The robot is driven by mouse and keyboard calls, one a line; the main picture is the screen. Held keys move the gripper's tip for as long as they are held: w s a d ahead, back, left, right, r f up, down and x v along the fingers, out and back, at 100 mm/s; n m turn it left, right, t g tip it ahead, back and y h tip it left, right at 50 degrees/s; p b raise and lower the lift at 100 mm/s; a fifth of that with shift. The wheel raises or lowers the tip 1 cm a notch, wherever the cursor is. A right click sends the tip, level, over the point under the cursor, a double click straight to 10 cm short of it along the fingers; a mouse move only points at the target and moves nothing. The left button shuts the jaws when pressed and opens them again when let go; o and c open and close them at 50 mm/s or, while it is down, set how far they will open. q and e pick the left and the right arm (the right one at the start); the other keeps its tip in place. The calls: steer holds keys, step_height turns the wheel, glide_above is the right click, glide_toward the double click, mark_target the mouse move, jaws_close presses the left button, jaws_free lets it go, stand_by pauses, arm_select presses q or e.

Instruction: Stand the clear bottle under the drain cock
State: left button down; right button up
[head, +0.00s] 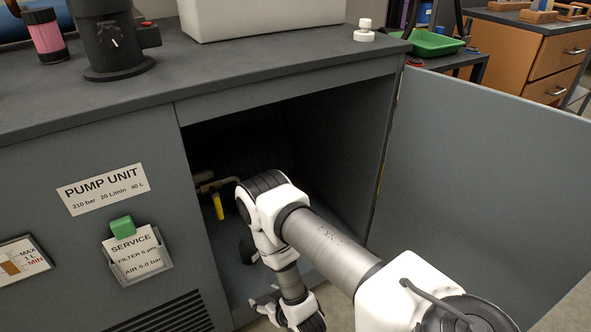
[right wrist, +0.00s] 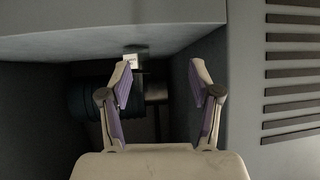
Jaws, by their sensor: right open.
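The drain cock (head: 217,203), a brass pipe fitting with a yellow lever, is inside the open cabinet, left of my right arm. My right gripper (head: 264,302) is low in front of the cabinet opening, below the drain cock in the picture. In the right wrist view its two fingers (right wrist: 162,82) are spread, with nothing between them. I cannot make out a clear bottle for certain in either view. My left gripper is not in view.
The cabinet door (head: 485,185) stands open at the right. A small white capped item (head: 365,30) and a pale box (head: 260,15) are on the worktop (head: 200,70). A dark cylinder (right wrist: 88,98) and small white label (right wrist: 136,60) show in the wrist view.

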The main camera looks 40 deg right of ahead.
steer(key=s+a+r+g, duration=0.2)
steer(key=s+g, duration=0.3)
steer(key=s, duration=0.5)
steer(key=s+a+r+n+g+y, duration=0.1)
steer(key=s+a+g, duration=0.3)
steer(key=s, duration=0.7)
steer(key=shift+r+g, duration=0.45)
steer(key=shift+g, duration=0.65)
